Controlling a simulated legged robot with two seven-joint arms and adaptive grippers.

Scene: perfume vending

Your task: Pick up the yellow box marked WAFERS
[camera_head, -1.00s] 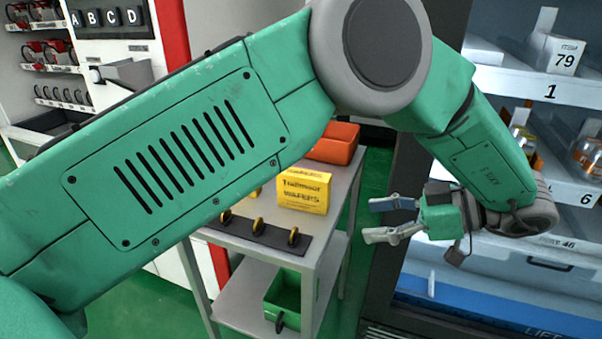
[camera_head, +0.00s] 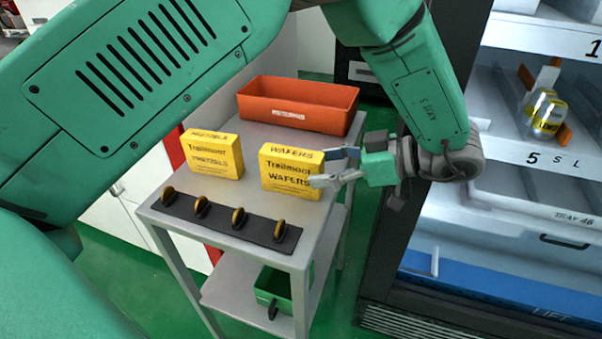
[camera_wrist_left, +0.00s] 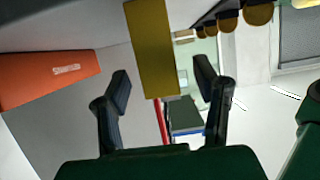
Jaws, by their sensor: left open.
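My left gripper (camera_head: 335,167) is at the right end of the WAFERS box. Its fingers are open, and in the head view they reach to the box's right edge. In the left wrist view the yellow box (camera_wrist_left: 152,50) stands ahead, between the lines of the two open fingers (camera_wrist_left: 163,85). I cannot tell whether a finger touches it. My right gripper is not in view.
An orange bin (camera_head: 297,104) stands behind the boxes. A black strip with several dark-yellow knobs (camera_head: 232,222) lies along the cart's front edge. A green bin (camera_head: 275,290) is on the lower shelf. A vending machine with shelves (camera_head: 530,158) stands close on the right.

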